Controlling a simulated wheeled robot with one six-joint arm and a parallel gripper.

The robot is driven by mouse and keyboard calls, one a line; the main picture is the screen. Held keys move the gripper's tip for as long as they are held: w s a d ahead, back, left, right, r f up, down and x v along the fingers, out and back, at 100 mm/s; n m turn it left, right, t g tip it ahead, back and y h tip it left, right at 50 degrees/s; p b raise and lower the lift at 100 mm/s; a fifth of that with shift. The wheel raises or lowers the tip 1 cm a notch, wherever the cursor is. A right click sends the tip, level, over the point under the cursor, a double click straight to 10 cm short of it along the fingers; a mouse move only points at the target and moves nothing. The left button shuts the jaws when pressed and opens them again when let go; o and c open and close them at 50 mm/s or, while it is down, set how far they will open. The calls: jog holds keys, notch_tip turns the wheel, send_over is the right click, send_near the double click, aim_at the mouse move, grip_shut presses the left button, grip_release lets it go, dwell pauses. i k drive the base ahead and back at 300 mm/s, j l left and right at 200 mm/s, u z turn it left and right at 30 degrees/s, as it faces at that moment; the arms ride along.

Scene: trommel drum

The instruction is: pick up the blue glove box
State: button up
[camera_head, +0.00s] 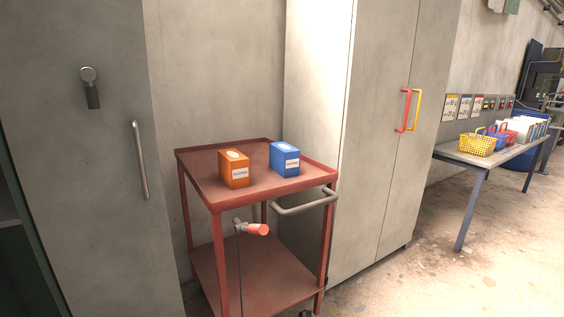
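The blue glove box (285,160) stands upright on the top shelf of a red metal cart (208,188). It has a white oval on its top and a white label on its front. An orange glove box (234,170) of similar shape stands to its left, with a small gap between them. Nothing covers the blue box. My gripper does not show in this view.
A grey handle (305,205) sticks out from the cart's right side. Grey cabinets (375,130) stand right of the cart and another (75,170) on the left. A table (475,158) with baskets (477,145) stands far right. Floor (430,280) is open at lower right.

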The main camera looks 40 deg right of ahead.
aim_at(284, 159)
jog(key=i+l+z, duration=0.15)
jog(key=i+l, duration=0.25)
jog(key=i+l+z, duration=0.2)
jog(key=i+l, duration=0.15)
jog(key=i+l+z, duration=0.15)
jog(key=i, duration=0.35)
jog(key=i+l+z, duration=0.15)
jog(key=i+l, duration=0.2)
jog(key=i, duration=0.1)
